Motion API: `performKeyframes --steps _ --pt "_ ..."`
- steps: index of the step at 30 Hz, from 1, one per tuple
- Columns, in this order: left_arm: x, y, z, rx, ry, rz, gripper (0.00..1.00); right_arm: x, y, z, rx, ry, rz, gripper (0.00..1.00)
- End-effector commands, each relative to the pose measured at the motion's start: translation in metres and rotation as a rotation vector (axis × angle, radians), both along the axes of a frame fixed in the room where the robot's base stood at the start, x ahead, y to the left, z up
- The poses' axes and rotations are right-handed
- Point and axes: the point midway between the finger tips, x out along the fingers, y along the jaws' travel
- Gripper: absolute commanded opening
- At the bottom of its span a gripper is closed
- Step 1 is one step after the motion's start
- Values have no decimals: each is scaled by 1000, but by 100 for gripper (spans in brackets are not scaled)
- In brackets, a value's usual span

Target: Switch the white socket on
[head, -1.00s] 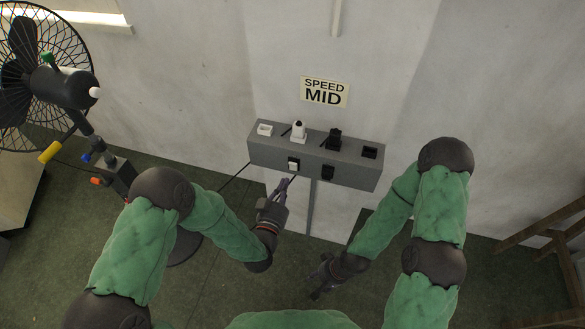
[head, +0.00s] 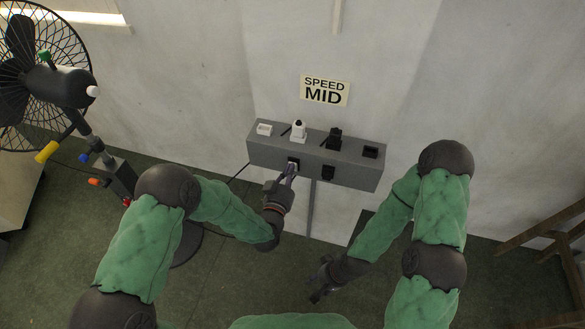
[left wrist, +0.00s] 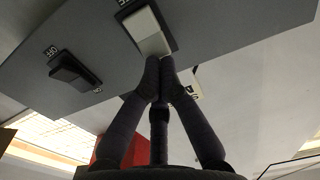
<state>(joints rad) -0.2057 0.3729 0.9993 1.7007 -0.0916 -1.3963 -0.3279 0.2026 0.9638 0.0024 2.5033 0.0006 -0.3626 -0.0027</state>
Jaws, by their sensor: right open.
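The grey socket box (head: 255,150) is on the wall. A white switch (head: 293,161) on its front face sits below the white plug (head: 298,131). My left gripper (head: 290,172) is shut and empty, its fingertips at the switch in the head view. In the left wrist view, the closed fingertips (left wrist: 158,62) overlap the end of the white rocker (left wrist: 146,28) away from its OFF label; I cannot tell whether they touch or press it. The label at that end is hidden. My right gripper (head: 318,290) is open, low and away from the box.
A black switch (head: 328,172) is right of the white one; it also shows in the left wrist view (left wrist: 75,70). A black plug (head: 334,139) stands on top of the box. A sign (head: 325,91) reads SPEED MID. A fan (head: 45,75) stands at the left.

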Motion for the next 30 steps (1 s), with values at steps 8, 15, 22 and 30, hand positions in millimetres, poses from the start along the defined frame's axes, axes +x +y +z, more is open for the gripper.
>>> performKeyframes --steps 8,15,22,30 --pt "4 -1 0 0 -1 0 0 0 0 -3 0 0 0 48" --pt "9 -3 -1 0 0 0 0 0 0 -6 0 0 0 48" --pt "9 -3 0 0 1 0 0 0 0 -6 0 0 0 48" --pt "-10 3 0 0 1 0 0 0 0 -5 0 0 0 48"
